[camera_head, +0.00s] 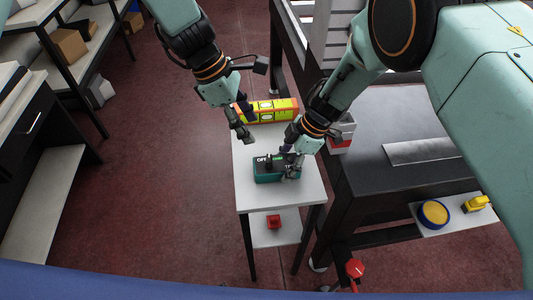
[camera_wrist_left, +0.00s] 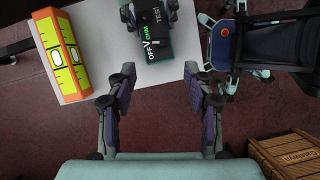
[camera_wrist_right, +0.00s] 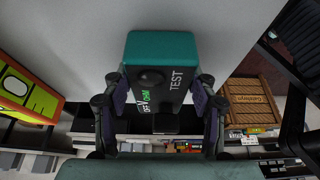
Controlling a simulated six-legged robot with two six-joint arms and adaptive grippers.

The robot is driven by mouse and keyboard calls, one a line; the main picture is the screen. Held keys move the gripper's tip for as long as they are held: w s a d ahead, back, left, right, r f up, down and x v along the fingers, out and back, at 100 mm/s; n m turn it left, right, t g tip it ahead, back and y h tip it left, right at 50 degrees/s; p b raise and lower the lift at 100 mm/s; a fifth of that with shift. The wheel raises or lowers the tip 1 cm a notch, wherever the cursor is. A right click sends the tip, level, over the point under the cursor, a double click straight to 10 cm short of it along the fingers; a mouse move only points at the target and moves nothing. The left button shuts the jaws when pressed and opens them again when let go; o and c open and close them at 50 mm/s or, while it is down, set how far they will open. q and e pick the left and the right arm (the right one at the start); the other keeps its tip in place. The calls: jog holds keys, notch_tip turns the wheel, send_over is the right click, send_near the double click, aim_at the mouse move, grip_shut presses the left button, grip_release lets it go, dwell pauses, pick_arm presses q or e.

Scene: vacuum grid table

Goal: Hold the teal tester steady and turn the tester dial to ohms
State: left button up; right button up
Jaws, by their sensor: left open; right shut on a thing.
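The teal tester (camera_head: 262,176) lies on the small white table (camera_head: 310,187). Its dark face carries OFF, V and a green OHM label, also readable in the left wrist view (camera_wrist_left: 155,43). My right gripper (camera_head: 291,168) is shut on the tester's right end; in the right wrist view the tester (camera_wrist_right: 200,52) sits between its fingers. The dark round dial (camera_wrist_right: 150,77) shows in that view; its setting is unclear. My left gripper (camera_head: 243,130) is open and empty, above the table and behind the tester; its fingers frame bare space in the left wrist view.
A yellow-orange level (camera_head: 284,110) lies on the table's back edge, close to my left gripper. A red object (camera_head: 273,222) sits on the lower shelf. A dark bench (camera_head: 400,190) with a metal plate stands at right. The table's front is clear.

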aim_at(268, 158)
pick_arm(q)
jog(key=x, duration=1.1)
jog(key=shift+f, duration=0.3)
grip_shut()
